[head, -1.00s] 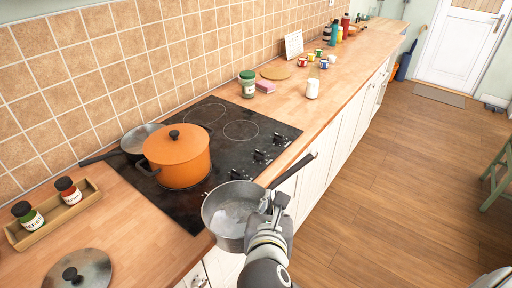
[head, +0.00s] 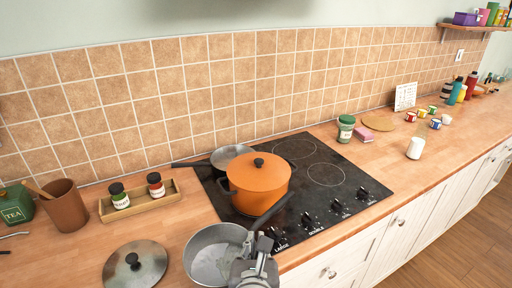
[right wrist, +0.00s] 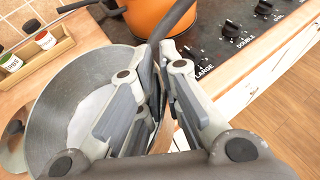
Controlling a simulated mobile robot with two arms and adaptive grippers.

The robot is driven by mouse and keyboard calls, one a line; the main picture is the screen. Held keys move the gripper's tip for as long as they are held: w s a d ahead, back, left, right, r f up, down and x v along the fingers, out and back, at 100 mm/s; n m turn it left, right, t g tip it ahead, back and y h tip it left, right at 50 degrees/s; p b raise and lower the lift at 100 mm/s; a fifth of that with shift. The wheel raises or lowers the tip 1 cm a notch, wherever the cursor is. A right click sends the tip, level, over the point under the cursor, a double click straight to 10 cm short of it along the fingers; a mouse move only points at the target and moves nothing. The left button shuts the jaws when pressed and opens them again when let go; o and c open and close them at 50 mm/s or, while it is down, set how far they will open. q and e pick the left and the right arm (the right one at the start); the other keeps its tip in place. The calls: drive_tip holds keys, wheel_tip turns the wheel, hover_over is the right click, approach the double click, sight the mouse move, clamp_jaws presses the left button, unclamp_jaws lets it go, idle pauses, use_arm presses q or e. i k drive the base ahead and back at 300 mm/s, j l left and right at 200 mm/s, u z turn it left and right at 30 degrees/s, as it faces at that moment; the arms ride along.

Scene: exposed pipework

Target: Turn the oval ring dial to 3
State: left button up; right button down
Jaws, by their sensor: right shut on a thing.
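The hob (head: 300,205) has a row of black dials along its front right edge. The dial nearest me is labelled LARGE (head: 277,232) and the second DOUBLE (head: 308,219). The third dial (head: 337,205) and the fourth dial (head: 362,192) have labels too small to read in the head view. My right gripper (head: 250,243) is shut on the dark handle of a grey saucepan (head: 205,258), left of the LARGE dial. In the right wrist view the handle (right wrist: 178,18) passes between the fingers. No gripper touches a dial. My left gripper is not in view.
An orange pot (head: 258,185) and a smaller pan (head: 228,155) stand on the hob. A lid (head: 135,268) and a spice tray (head: 142,207) lie on the left counter.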

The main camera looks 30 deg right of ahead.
sight(337, 206)
drive_tip(key=k+l+u, duration=0.1)
drive_tip(key=l, duration=0.25)
drive_tip(key=k+l+u, duration=0.1)
drive_tip(key=l, duration=0.25)
drive_tip(key=k+l+u, duration=0.1)
drive_tip(key=l, duration=0.25)
drive_tip(key=k+l+u, duration=0.1)
drive_tip(key=l, duration=0.25)
drive_tip(key=k+l+u, duration=0.1)
drive_tip(key=k+l, duration=0.15)
